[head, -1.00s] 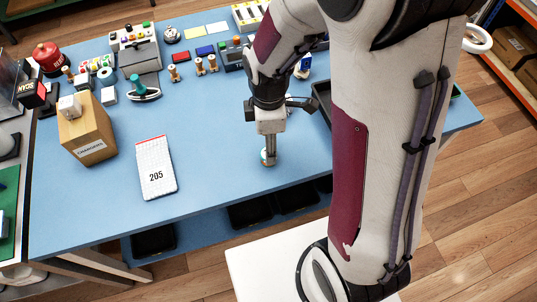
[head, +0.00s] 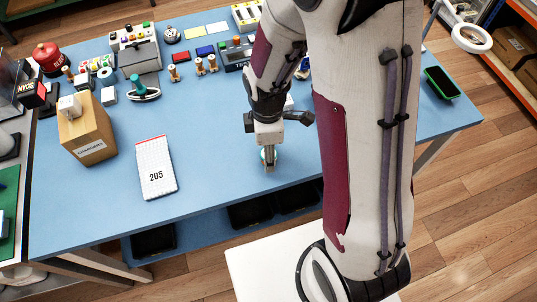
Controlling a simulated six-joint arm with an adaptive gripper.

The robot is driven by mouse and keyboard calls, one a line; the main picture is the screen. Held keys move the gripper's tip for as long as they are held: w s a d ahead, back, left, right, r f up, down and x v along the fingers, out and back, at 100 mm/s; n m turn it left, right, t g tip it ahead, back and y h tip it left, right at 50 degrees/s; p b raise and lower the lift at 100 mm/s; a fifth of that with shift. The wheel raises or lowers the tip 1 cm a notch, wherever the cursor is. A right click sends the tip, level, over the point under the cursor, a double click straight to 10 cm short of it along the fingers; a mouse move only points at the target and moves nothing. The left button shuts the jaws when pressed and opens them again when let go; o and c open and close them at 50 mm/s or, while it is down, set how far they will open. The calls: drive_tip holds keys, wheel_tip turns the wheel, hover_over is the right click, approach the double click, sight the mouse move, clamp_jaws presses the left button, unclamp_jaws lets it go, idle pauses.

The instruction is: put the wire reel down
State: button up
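My gripper (head: 269,163) points straight down over the front middle of the blue table. A small round teal and pale thing, seemingly the wire reel (head: 263,156), is at its fingertips and shows on both sides of the near finger. The fingers appear closed on it and hide most of it. It is at or just above the table top; the exact gap cannot be told.
A white pad marked 205 (head: 156,168) lies to the left, with a cardboard box (head: 87,132) beyond it. Several small spools (head: 200,67) stand at the back. A dark green-rimmed tray (head: 442,83) is at the right. The table around my gripper is clear.

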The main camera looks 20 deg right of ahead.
drive_tip(key=shift+f, duration=0.85)
drive_tip(key=shift+c, duration=0.2)
drive_tip(key=c, duration=1.2)
drive_tip(key=shift+r, duration=0.1)
drive_tip(key=shift+r, duration=4.95)
